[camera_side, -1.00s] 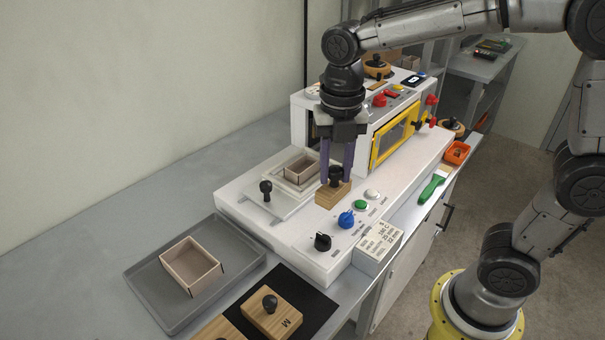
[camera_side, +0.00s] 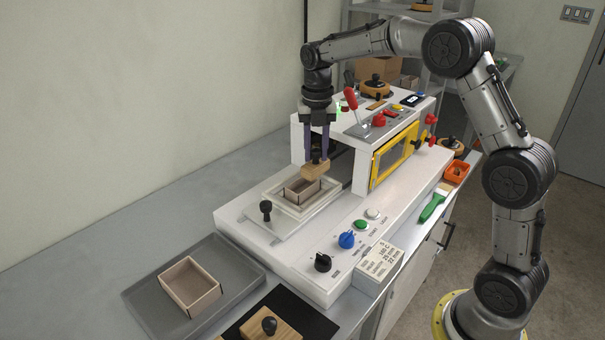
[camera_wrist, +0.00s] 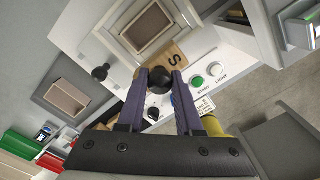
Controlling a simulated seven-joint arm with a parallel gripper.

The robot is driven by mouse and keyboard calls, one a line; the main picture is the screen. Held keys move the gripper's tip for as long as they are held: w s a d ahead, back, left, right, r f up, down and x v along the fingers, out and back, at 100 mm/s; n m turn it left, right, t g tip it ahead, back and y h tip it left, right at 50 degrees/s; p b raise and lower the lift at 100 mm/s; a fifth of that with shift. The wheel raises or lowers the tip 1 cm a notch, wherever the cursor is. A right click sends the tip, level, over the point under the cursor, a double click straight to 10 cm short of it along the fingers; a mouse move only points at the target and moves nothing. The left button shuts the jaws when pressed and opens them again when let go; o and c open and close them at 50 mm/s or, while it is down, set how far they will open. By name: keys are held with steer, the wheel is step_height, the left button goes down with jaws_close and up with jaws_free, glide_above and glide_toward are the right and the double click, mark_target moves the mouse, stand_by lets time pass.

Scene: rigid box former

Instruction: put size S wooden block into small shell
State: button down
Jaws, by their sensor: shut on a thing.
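The size S wooden block (camera_side: 316,171) hangs in my gripper (camera_side: 316,156), which is shut on the block's black knob. In the wrist view the letter S shows on the block (camera_wrist: 174,60), between the purple fingers of my gripper (camera_wrist: 161,82). The small shell (camera_side: 298,190) is an open cardboard box seated in the pale frame of the machine's sliding plate. The block is above the shell, over its back right part, and appears apart from it. In the wrist view the shell (camera_wrist: 146,28) shows just beyond the block.
The white machine (camera_side: 290,255) has knobs and buttons on its front and a yellow-framed door (camera_side: 393,153) at right. A black-knobbed handle (camera_side: 266,208) stands on the sliding plate. A larger shell (camera_side: 190,286) lies on a grey tray (camera_side: 150,300). Another knobbed block (camera_side: 270,333) sits on a black mat.

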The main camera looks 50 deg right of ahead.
steer(key=shift+w+d+f, duration=0.15)
steer(key=shift+w+f, duration=0.65)
steer(key=shift+f, duration=0.7)
steer(key=shift+w+d+f, duration=0.1)
steer(key=shift+w+f, duration=0.75)
steer(key=shift+f, duration=0.65)
steer(key=shift+w+d+f, duration=0.15)
steer(key=shift+w+f, duration=0.65)
steer(key=shift+f, duration=0.7)
steer(key=shift+f, duration=0.15)
steer(key=c, duration=0.6)
jaws_free()
step_height(320, 180, up, 12)
steer(key=shift+r, duration=0.25)
